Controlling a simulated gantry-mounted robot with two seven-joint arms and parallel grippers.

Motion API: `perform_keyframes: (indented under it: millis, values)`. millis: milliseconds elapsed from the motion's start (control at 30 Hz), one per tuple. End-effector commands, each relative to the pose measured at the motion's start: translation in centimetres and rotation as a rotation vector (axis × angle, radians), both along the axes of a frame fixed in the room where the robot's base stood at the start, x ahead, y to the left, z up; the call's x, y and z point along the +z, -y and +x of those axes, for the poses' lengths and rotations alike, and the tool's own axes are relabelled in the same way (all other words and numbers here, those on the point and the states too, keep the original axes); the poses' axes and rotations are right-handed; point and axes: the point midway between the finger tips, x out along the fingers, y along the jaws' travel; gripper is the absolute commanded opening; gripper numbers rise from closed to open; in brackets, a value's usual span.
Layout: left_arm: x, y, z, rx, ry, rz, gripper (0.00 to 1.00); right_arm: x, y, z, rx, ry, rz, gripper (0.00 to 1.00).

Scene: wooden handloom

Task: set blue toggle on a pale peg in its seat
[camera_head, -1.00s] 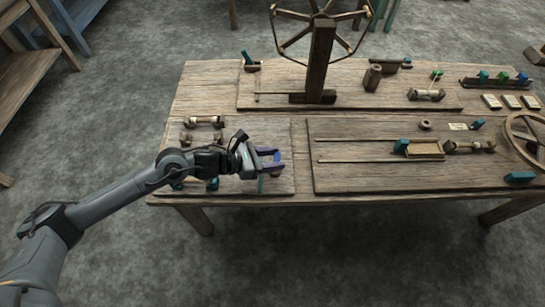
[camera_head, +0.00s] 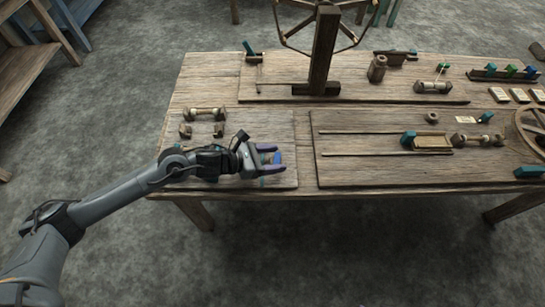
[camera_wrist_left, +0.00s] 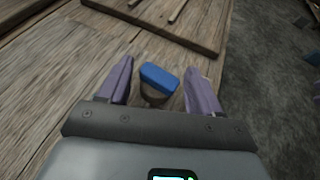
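The blue toggle (camera_wrist_left: 160,77) lies between the two purple fingers of my left gripper (camera_wrist_left: 160,82) in the left wrist view, with visible gaps on both sides. A rounded brownish piece, perhaps its peg, shows just below the blue top; its seat is hidden. In the head view the blue toggle (camera_head: 277,158) shows as a small patch between the fingers of my left gripper (camera_head: 280,159), over the front of the left board. The left gripper is open. My right gripper is in neither view.
Teal blocks stand on the right board (camera_head: 408,138) and near the table's front right edge (camera_head: 529,171). A rack with coloured toggles (camera_head: 505,74) stands at the back right. A dark wooden post (camera_head: 324,50) rises at the back. Wooden spool fittings (camera_head: 204,113) lie behind my left gripper.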

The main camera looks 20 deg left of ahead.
Motion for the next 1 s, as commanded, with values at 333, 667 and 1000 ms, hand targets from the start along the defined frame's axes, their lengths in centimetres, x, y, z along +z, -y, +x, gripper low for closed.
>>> perform_keyframes:
  millis: [333, 667, 1000]
  values:
    - [0.0, 0.0, 0.0, 0.0, 0.0, 0.0, 0.76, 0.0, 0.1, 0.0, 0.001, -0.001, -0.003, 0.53]
    - [1.4, -2.2, -2.0, 0.0, -0.003, 0.005, 0.76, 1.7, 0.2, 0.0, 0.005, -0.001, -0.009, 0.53]
    - [3.5, -6.0, -5.6, 0.0, -0.003, 0.005, 0.76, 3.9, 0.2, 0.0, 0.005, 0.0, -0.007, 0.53]
